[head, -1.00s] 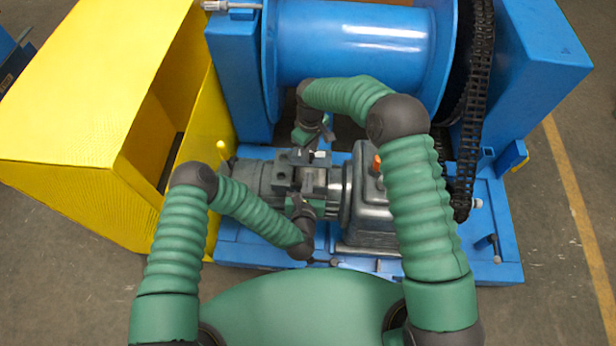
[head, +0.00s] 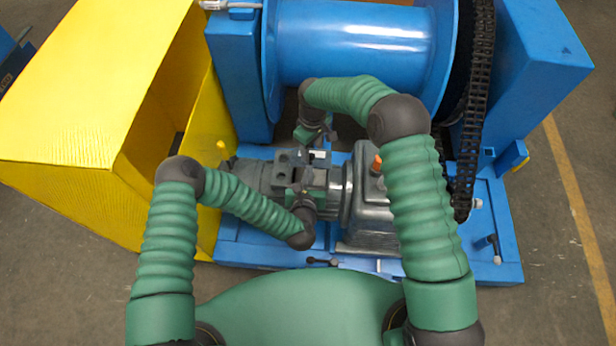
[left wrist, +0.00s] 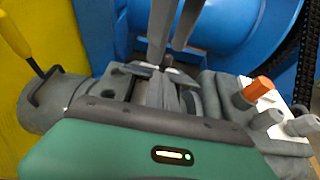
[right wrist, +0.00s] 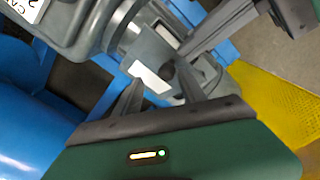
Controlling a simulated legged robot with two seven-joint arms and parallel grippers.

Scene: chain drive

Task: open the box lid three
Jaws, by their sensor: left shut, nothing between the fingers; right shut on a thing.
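The small grey metal box (head: 285,162) sits on the drive line between the motor and the gearbox; it also shows in the left wrist view (left wrist: 118,82). A pale, flat lid part (right wrist: 152,77) shows between the fingers of my right gripper (right wrist: 160,90). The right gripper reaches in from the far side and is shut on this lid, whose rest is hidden. My left gripper (left wrist: 172,88) is on the near side, its fingers shut and empty at the box. Its fingers cross the upper part of the right wrist view (right wrist: 215,35), close to the lid.
The gearbox (head: 370,205) with an orange plug (head: 377,164) stands right of the box. A yellow guard (head: 80,85) is at the left, with a yellow-tipped lever (head: 222,147) beside it. The blue drum (head: 350,40) and chain (head: 478,95) lie behind and right.

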